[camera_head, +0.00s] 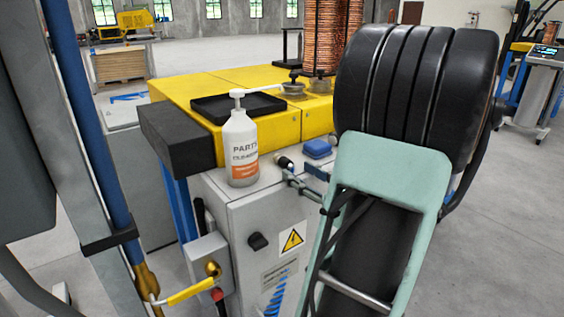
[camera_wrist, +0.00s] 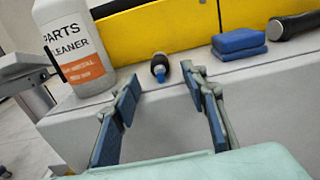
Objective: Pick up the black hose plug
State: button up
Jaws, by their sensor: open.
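A small black plug with a blue tip (camera_wrist: 159,66), which I take as the black hose plug, lies on the grey cabinet top in the wrist view. Its blue end faces my gripper. In the head view a small black piece (camera_head: 284,162), probably the same plug, lies between the bottle and the blue block. My gripper (camera_wrist: 161,80) is open, with one finger on each side of the plug's line. The plug shows just beyond the fingertips, and nothing is held. In the head view my arm hides part of the gripper.
A white parts cleaner bottle (camera_wrist: 78,50) stands left of the plug. A blue block (camera_wrist: 239,43) and a black cylinder (camera_wrist: 297,24) lie to the right. A yellow machine housing (camera_head: 275,115) rises behind, with a black tray (camera_head: 215,105) on top.

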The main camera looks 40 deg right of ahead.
aim_at(290, 166)
jog(key=w, duration=0.6)
jog(key=shift+w+d, duration=0.35)
jog(key=shift+c, duration=0.3)
grip_shut()
